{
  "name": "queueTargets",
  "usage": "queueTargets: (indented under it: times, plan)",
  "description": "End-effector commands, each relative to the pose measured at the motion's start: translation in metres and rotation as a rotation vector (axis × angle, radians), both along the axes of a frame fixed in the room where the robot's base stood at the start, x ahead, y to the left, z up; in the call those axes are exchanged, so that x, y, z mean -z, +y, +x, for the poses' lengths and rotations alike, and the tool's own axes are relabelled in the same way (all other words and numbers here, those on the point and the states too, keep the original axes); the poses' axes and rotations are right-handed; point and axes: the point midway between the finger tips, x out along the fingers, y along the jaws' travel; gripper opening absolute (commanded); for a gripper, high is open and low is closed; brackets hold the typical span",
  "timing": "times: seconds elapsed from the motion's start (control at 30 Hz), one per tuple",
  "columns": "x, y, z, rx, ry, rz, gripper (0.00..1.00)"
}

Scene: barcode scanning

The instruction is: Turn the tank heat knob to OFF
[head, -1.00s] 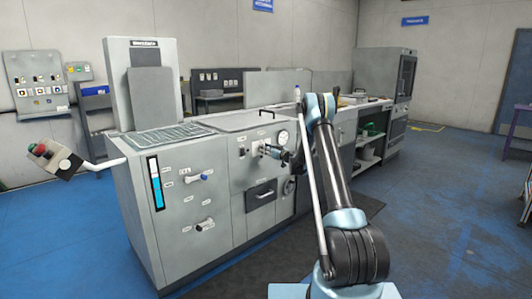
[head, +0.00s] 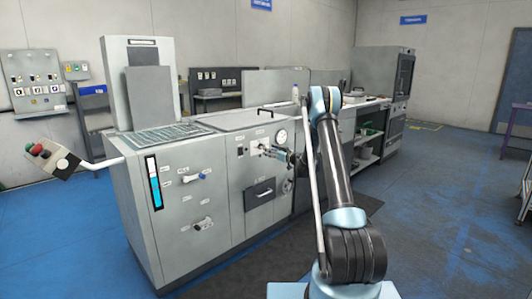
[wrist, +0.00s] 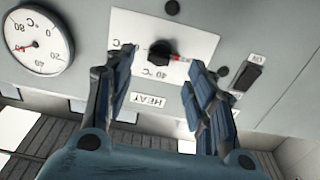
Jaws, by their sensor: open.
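The tank heat knob (wrist: 162,52) is a small black dial on a white plate (wrist: 205,42) in the wrist view, with a red pointer toward the right of the picture. The plate carries "40 °C" marking, and a "HEAT" label (wrist: 148,100) lies beside it; the lettering appears upside down. My gripper (wrist: 159,60) is open, its two blue fingers on either side of the knob in the picture; I see no clear contact.
A round temperature gauge (wrist: 38,38) is beside the plate, and it also shows in the head view (head: 281,137). A black rocker switch (wrist: 246,76) labelled ON is on the other side. A drawer handle (head: 264,193) and valve handles (head: 203,176) stick out of the panel.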

Motion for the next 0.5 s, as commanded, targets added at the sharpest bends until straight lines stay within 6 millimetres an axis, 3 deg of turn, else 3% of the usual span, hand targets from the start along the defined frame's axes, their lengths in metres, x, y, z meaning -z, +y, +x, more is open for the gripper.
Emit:
queueTargets:
  times: [0.2, 0.5]
  plan:
    - [-0.001, -0.028, -0.028, 0.002, 0.001, 0.003, 0.5]
    - [-0.001, -0.043, -0.045, 0.0, 0.001, 0.004, 0.5]
